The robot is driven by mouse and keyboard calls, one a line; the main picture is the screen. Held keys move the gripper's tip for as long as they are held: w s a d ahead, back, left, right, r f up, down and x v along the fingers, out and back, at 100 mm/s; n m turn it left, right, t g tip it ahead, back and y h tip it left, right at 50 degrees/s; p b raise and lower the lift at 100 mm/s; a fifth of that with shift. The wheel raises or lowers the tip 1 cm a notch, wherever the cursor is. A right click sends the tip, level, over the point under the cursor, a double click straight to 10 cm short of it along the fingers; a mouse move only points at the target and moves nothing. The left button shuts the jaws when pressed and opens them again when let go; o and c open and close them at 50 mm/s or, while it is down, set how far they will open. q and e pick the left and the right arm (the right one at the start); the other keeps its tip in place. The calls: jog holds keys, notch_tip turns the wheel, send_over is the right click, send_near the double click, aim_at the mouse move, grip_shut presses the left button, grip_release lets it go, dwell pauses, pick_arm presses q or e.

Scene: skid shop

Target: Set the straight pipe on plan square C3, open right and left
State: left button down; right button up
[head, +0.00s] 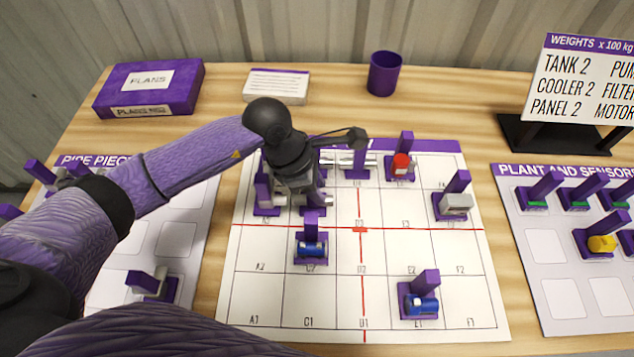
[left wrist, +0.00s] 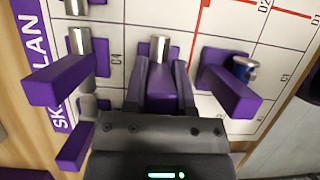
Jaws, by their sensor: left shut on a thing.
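My left gripper (head: 306,190) is shut on the purple upright handle of the straight pipe, over the plan sheet (head: 390,320). In the left wrist view the jaws (left wrist: 162,80) close on that handle, and the silver pipe (left wrist: 160,45) shows beyond it. The pipe is at square C3, between the C4 label and the blue piece (head: 311,249) on C2. Its tube runs left to right along the row. I cannot tell whether its base touches the sheet. My wrist hides much of it in the head view. My right gripper is out of view.
Other pieces stand close by: a purple-handled one (head: 266,197) to the left, a silver pipe (head: 356,163) behind, a red-topped piece (head: 400,166) and a grey one (head: 455,203) to the right. A blue piece (head: 420,300) stands on E1.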

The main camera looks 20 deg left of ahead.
pick_arm(q)
jog(key=shift+f, duration=0.2)
jog(key=shift+c, duration=1.8)
grip_release()
jog(key=shift+r, duration=0.1)
jog(key=shift+r+p, duration=0.4)
jog(key=shift+r, duration=0.2)
notch_tip(320, 180, up, 7)
jog(key=p, duration=0.5)
